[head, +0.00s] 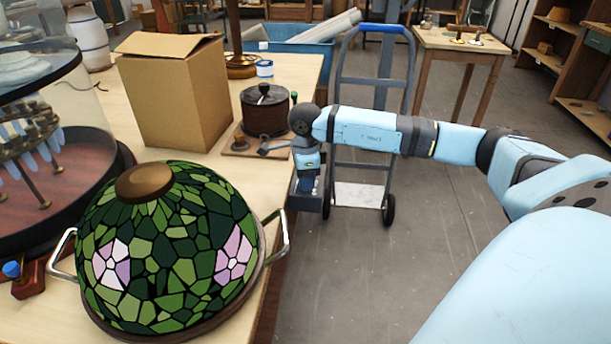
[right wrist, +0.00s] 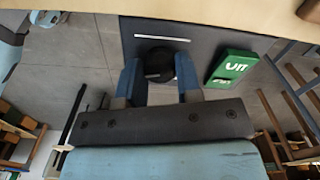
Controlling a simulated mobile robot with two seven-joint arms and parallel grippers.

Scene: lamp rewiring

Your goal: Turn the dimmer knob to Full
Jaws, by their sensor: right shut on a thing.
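The dimmer knob (right wrist: 158,60) is a round black knob on a dark panel (right wrist: 200,32) in the right wrist view. A pale line lies on the panel beside the knob, and a small light mark shows near the knob's lower edge. I cannot read a Full marking. My right gripper (right wrist: 158,82) has its two blue fingers on either side of the knob and is shut on it. In the head view my right gripper (head: 308,186) points down at the table's right edge, over a grey box (head: 307,202), and hides the knob. My left gripper is not in view.
A stained-glass lampshade (head: 170,250), a cardboard box (head: 175,95) and a dark lidded pot (head: 265,110) stand on the table. A hand truck (head: 362,195) stands beyond the table edge.

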